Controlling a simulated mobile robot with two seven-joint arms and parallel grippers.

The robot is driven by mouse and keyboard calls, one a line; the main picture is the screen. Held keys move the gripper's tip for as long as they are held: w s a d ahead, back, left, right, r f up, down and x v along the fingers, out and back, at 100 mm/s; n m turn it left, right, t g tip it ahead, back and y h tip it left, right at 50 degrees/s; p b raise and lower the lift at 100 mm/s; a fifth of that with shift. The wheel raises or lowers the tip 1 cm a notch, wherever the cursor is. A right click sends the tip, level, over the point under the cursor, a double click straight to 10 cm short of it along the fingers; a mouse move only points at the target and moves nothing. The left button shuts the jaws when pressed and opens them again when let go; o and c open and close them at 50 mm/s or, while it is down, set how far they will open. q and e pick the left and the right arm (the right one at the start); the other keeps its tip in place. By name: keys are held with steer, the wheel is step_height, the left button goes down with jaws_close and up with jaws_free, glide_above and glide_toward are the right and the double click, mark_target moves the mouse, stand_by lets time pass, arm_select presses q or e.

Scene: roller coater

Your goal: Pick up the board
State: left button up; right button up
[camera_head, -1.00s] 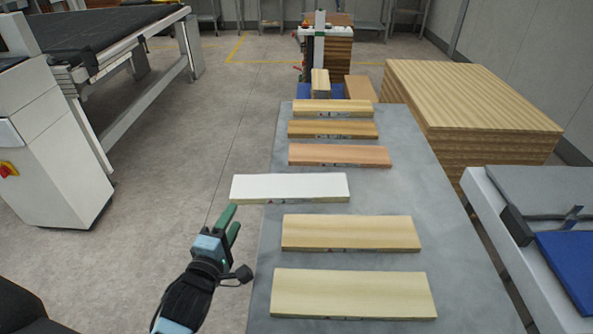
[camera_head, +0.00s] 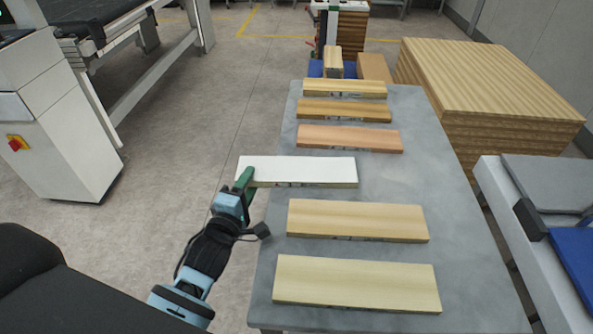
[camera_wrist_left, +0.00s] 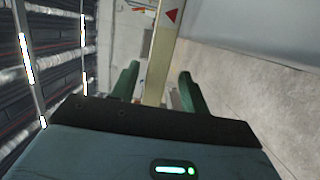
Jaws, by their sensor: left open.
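Several boards lie crosswise on a grey table (camera_head: 395,180). The white-topped board (camera_head: 300,170) juts past the table's left edge. My left gripper (camera_head: 246,179) is at that jutting left end, with its green fingers open. In the left wrist view, the board's pale edge (camera_wrist_left: 160,60) runs between the two open fingers (camera_wrist_left: 159,88), with space on both sides. Contact is not visible. My right gripper is not in view.
Two light boards (camera_head: 357,220) (camera_head: 356,284) lie nearer, and a reddish board (camera_head: 350,138) and two more lie farther back. A tall wood stack (camera_head: 490,85) and a white-framed bench (camera_head: 530,225) stand right. Open floor (camera_head: 190,150) lies left.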

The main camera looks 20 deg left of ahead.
mark_target(258, 167)
arm_select(q)
steer(key=w, duration=0.4)
steer(key=shift+d+r, duration=0.3)
steer(key=shift+r, duration=0.05)
steer(key=shift+w+f, duration=0.1)
steer(key=shift+w, duration=0.35)
steer(key=shift+c, duration=0.3)
jaws_close()
